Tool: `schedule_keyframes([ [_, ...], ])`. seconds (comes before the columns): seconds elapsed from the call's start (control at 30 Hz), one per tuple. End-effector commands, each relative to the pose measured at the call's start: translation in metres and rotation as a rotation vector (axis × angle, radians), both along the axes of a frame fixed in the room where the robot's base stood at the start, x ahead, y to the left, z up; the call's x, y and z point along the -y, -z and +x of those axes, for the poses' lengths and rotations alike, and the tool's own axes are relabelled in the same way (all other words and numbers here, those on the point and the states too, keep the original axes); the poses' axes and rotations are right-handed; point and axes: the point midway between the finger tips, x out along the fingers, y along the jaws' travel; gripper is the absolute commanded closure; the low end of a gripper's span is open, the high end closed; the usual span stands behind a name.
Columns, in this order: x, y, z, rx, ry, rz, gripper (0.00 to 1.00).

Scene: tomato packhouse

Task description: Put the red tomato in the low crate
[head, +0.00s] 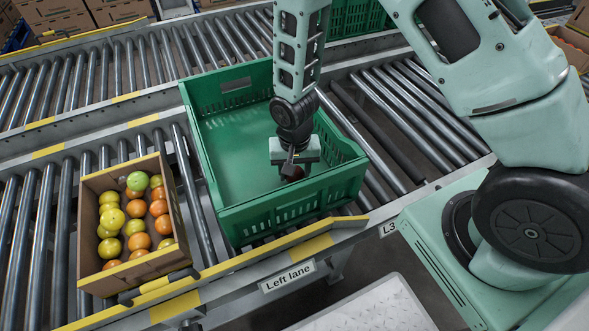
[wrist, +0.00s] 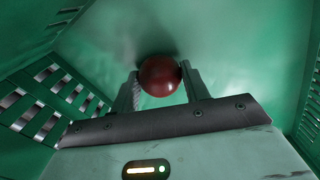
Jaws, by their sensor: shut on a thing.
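The red tomato (wrist: 160,76) is held between the two fingers of my gripper (wrist: 160,88) in the wrist view. In the head view my gripper (head: 291,172) points down inside the green low crate (head: 228,226), toward its near right part. The tomato shows there only as a small dark red patch (head: 292,173), mostly hidden by the fingers. The wrist view shows the crate's slotted wall (wrist: 38,110) at left and its smooth floor beyond the tomato. I cannot tell whether the tomato touches the floor. The rest of the crate looks empty.
A cardboard box (head: 90,215) of green, yellow and orange tomatoes stands left of the crate on the rollers. A "Left lane" sign (head: 288,277) is on the front rail. Another green crate (head: 355,17) and cardboard boxes (head: 57,18) stand at the back.

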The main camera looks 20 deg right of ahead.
Motion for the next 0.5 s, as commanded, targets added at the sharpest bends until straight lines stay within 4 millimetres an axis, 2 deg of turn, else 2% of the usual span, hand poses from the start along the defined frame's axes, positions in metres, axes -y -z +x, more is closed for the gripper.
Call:
schedule_keyframes([
  [0.23, 0.0, 0.0041, 0.0, 0.0, 0.0, 0.0, 0.65],
  [0.3, 0.0, 0.0037, 0.0001, 0.0, 0.0, 0.0, 0.4],
  [0.33, 0.0, 0.0037, 0.0001, 0.0, 0.0, 0.0, 0.32],
  [0.37, 0.0, 0.0037, 0.0001, 0.0, 0.0, 0.0, 0.29],
  [0.5, 0.0, 0.0036, 0.0001, 0.0, 0.0, 0.0, 0.29],
])
